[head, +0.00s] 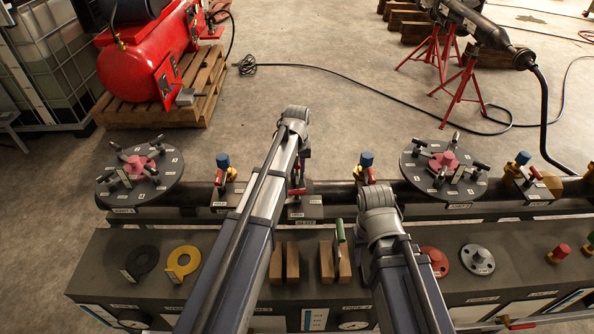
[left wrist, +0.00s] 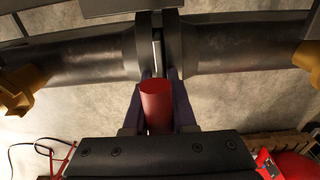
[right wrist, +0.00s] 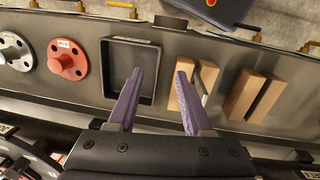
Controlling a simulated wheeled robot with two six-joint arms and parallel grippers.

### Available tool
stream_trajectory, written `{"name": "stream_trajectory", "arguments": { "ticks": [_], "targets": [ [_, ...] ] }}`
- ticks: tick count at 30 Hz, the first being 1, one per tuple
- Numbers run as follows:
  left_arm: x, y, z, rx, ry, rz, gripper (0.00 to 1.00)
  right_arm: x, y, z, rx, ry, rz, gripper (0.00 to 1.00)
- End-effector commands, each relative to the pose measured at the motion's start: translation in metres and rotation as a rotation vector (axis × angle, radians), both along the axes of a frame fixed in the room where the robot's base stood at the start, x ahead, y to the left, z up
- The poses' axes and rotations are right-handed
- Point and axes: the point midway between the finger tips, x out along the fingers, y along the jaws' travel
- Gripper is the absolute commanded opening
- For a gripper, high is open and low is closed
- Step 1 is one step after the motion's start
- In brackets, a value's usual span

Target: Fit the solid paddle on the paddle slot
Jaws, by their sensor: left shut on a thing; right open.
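My left gripper (left wrist: 157,90) is shut on a red round handle (left wrist: 156,104), which I take to be the solid paddle's. It is over the pipe, right at the gap between two dark flanges, the paddle slot (left wrist: 158,45). The paddle's plate is hidden below the handle, so I cannot tell how far it sits in the gap. In the head view my left arm covers most of this spot. My right gripper (right wrist: 155,88) is open and empty above the bench, beside a wooden stand (right wrist: 207,80). A green-handled piece (head: 340,231) stands in that stand in the head view.
Another wooden stand (head: 284,262) is empty. A black tray (right wrist: 130,95), a red flanged disc (right wrist: 67,58) and a grey one (right wrist: 15,50) are on the bench. Valves stick up along the pipe.

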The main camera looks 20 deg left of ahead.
Motion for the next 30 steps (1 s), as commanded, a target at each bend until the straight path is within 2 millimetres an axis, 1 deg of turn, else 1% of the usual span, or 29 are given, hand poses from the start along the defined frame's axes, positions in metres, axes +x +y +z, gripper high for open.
{"name": "stream_trajectory", "arguments": {
  "ticks": [1,7,18,30],
  "targets": [
    [-0.015,-0.006,-0.004,-0.012,0.030,-0.002,0.00,0.000,0.000,-0.004,0.000,0.000,0.000,0.50],
    [-0.014,-0.005,0.002,-0.012,0.030,-0.003,0.00,0.000,0.000,0.002,0.000,0.000,0.000,0.50],
    [-0.011,-0.004,0.004,-0.011,0.030,-0.003,0.00,0.000,0.000,0.004,0.000,0.000,0.000,0.50],
    [-0.009,-0.003,-0.006,-0.010,0.030,-0.001,0.00,0.000,0.000,-0.006,0.000,0.000,0.000,0.50]
  ]
}}
